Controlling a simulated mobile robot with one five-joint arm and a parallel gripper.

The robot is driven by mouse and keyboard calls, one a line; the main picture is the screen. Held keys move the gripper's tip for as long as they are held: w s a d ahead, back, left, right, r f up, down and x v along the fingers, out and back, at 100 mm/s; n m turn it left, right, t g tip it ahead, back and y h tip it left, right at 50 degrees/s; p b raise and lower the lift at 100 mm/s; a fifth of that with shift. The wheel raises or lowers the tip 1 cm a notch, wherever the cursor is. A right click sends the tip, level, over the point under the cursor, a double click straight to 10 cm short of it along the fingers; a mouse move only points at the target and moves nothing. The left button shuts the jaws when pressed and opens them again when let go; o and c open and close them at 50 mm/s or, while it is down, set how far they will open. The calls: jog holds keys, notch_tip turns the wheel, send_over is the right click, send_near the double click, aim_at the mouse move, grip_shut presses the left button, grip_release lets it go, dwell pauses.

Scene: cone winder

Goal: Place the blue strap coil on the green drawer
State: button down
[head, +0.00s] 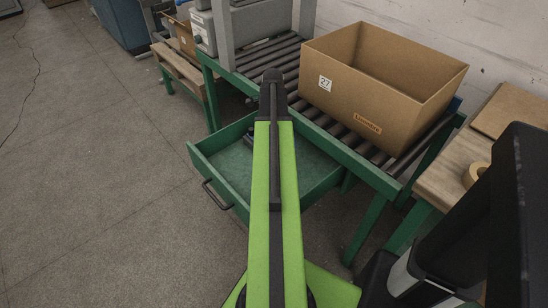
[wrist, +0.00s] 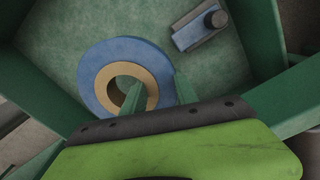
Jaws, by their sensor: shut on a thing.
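The blue strap coil (wrist: 98,65), a flat ring with a tan core, shows in the wrist view. My gripper (wrist: 160,84) is shut on the coil's ring, one finger in the core hole and the other at the outer right edge. The green drawer (head: 207,161) stands pulled out under the roller table in the head view. Its mottled green floor (wrist: 60,38) lies below the coil in the wrist view. I cannot tell whether the coil touches the floor. In the head view my arm hides the gripper and coil.
A grey-blue tool with a black knob (wrist: 200,30) lies in the drawer, right of the coil. A cardboard box (head: 365,95) stands on the rollers above. A wooden bench with a tape roll (head: 475,175) is at right. Open floor (head: 90,150) lies at left.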

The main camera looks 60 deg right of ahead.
jog(key=shift+f+b, duration=3.2)
jog(key=shift+f, duration=0.85)
jog(key=c, duration=0.9)
grip_release()
jog(key=shift+c, duration=0.2)
notch_tip(320, 180, up, 13)
jog(key=p, duration=1.3)
jog(key=shift+r, duration=0.2)
jog(key=shift+f, duration=0.1)
